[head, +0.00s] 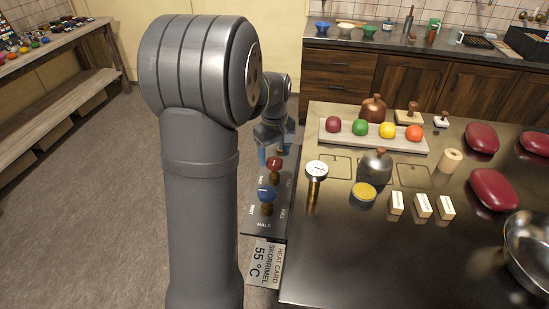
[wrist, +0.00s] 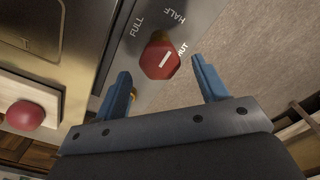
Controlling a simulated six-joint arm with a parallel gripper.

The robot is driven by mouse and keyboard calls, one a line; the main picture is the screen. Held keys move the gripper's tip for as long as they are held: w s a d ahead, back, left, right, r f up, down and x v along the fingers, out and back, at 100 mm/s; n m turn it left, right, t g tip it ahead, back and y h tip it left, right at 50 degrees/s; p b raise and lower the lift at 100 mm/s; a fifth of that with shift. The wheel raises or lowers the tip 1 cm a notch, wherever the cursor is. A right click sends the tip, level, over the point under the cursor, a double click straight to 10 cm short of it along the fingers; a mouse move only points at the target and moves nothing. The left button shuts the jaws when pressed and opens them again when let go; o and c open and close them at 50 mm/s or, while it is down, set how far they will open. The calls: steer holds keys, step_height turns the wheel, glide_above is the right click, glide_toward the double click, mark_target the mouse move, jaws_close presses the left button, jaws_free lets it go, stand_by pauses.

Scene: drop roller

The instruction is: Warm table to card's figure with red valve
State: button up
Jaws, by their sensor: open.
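The red valve (head: 274,163) sits on the dark control panel at the table's left edge. In the wrist view the red valve (wrist: 160,58) shows a white mark that slants towards the partly hidden SHUT label; FULL and HALF are also readable. My gripper (head: 276,153) is over it with blue fingers open. In the wrist view my gripper (wrist: 161,68) has one finger either side of the valve, apart from it. The heat card (head: 263,262) reads SKORRUMEL 55 °C. A round dial gauge (head: 316,169) stands on the table; its reading is too small to tell.
A blue valve (head: 267,193) is nearer on the same panel.

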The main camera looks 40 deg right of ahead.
steer(key=shift+f, duration=1.15)
steer(key=c, duration=1)
